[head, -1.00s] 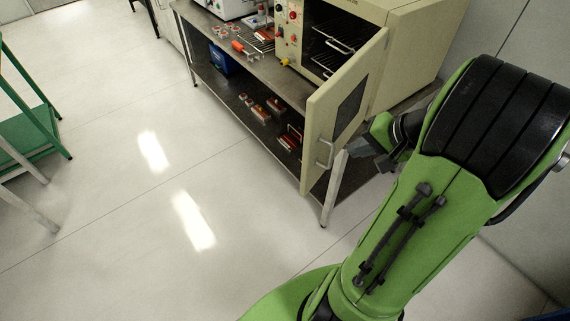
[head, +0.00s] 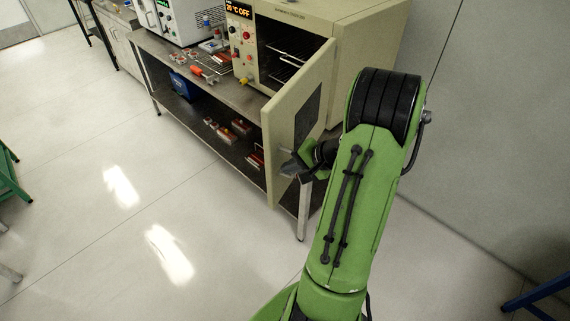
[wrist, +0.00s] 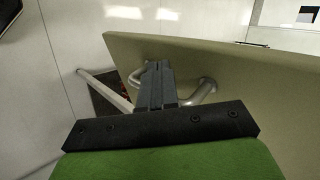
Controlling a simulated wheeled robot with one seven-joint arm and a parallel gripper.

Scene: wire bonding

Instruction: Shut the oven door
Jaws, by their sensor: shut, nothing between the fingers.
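The cream oven (head: 330,30) stands on the bench with its door (head: 284,120) swung wide open toward me, so racks show inside. The door's panel fills the right of the wrist view (wrist: 240,75), with its bent metal handle (wrist: 203,92) on the near face. My gripper (head: 290,168) is at the door's lower outer part, in front of the handle. In the wrist view its dark fingers (wrist: 154,84) are shut together and empty. They overlap the middle of the handle and hide it. I cannot tell whether they touch the handle or the door.
The metal bench (head: 240,97) carries a white instrument (head: 180,20) and small red parts. Its lower shelf holds a blue box (head: 187,85) and more parts. A bench leg (head: 304,212) stands below the door.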

